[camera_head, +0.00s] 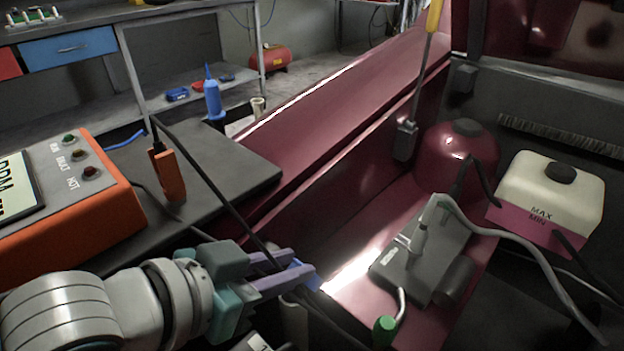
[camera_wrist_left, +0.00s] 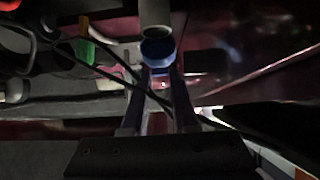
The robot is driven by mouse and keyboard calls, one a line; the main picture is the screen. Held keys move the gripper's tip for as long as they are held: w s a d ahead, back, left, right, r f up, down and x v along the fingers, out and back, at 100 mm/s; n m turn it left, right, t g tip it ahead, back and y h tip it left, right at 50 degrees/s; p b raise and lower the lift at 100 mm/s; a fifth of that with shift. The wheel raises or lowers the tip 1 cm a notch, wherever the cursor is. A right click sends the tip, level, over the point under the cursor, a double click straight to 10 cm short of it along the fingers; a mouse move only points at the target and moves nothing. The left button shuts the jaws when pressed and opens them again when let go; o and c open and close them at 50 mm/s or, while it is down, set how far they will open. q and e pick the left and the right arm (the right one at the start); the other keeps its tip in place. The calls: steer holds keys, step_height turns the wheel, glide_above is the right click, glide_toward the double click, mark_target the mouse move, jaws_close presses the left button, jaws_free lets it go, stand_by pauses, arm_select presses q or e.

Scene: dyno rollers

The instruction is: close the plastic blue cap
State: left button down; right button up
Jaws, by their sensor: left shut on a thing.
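My left gripper (camera_head: 296,274) reaches in from the lower left in the head view. Its two fingers are shut on the blue cap (camera_head: 309,275), of which only a small part shows at the fingertips. In the left wrist view the cap (camera_wrist_left: 158,50) is a round blue piece between the fingertips of my gripper (camera_wrist_left: 157,68). A grey cylindrical neck (camera_wrist_left: 154,14) stands right by the cap in that view. Whether the cap is seated on this neck I cannot tell. My right gripper is not in view.
A black cable crosses close to my left gripper. An orange control box (camera_head: 105,205) stands on the dark ledge at left. A grey block with hoses (camera_head: 425,262) and a white-and-pink reservoir (camera_head: 550,195) lie to the right. A green-tipped handle (camera_head: 384,331) is at the bottom.

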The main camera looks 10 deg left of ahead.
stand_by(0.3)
arm_select(q)
steer(key=c, duration=0.7)
jaws_free()
steer(key=p+v, duration=0.3)
steer(key=v, duration=0.7)
